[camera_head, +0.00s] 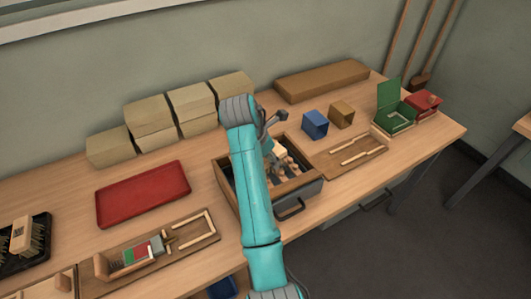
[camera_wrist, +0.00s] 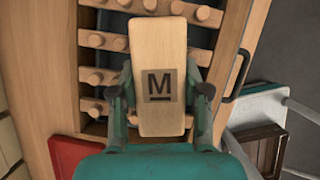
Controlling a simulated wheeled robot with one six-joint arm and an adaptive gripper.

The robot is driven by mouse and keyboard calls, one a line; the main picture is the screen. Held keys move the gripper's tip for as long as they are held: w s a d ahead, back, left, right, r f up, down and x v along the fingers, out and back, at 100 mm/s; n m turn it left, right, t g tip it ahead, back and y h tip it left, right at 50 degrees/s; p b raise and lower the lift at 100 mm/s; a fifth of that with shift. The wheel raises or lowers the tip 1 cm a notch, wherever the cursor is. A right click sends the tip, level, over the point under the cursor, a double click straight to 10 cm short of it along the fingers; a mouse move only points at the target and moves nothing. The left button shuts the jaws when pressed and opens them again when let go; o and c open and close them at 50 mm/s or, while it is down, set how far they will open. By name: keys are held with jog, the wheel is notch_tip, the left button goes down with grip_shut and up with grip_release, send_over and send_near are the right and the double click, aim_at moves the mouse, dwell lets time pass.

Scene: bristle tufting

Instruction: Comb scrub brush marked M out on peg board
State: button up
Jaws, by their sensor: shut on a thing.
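The scrub brush marked M (camera_wrist: 160,62) is a pale wooden block with a dark M on a greyish label, its marked face towards the wrist camera. My gripper (camera_wrist: 160,93) is shut on it, one finger on each long side. In the head view the brush (camera_head: 281,148) is a small pale patch, mostly hidden by my arm. The peg board (camera_wrist: 229,45) has rows of round wooden pegs in a wooden frame. The brush is over the pegs; its bristles are hidden, and I cannot tell whether they touch. In the head view the peg board's frame (camera_head: 304,185) is partly behind my arm.
A red tray (camera_head: 143,194) lies left of the peg board. A wooden jig (camera_head: 118,262) with red and green parts is at the front. A black tray (camera_head: 40,262) holds another brush. Blue (camera_head: 315,124) and brown blocks and a green box (camera_head: 391,118) stand right.

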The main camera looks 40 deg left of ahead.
jog(key=shift+s+d, duration=0.35)
jog(key=shift+d, duration=0.4)
jog(key=shift+w+a+r, duration=0.1)
jog(key=shift+w+a, duration=0.2)
jog(key=shift+a, duration=0.4)
jog(key=shift+w+a+r, duration=0.1)
jog(key=shift+w+a, duration=0.2)
jog(key=shift+a, duration=0.4)
jog(key=shift+w+a+f, duration=0.1)
jog(key=shift+w+a, duration=0.25)
jog(key=shift+a, duration=0.4)
jog(key=shift+w+a+f, duration=0.1)
jog(key=shift+w+a, duration=0.2)
jog(key=shift+a, duration=0.5)
jog(key=shift+w+a, duration=0.35)
jog(key=shift+a, duration=0.4)
jog(key=shift+r, duration=0.1)
notch_tip(320, 180, up, 6)
jog(key=shift+f, duration=0.1)
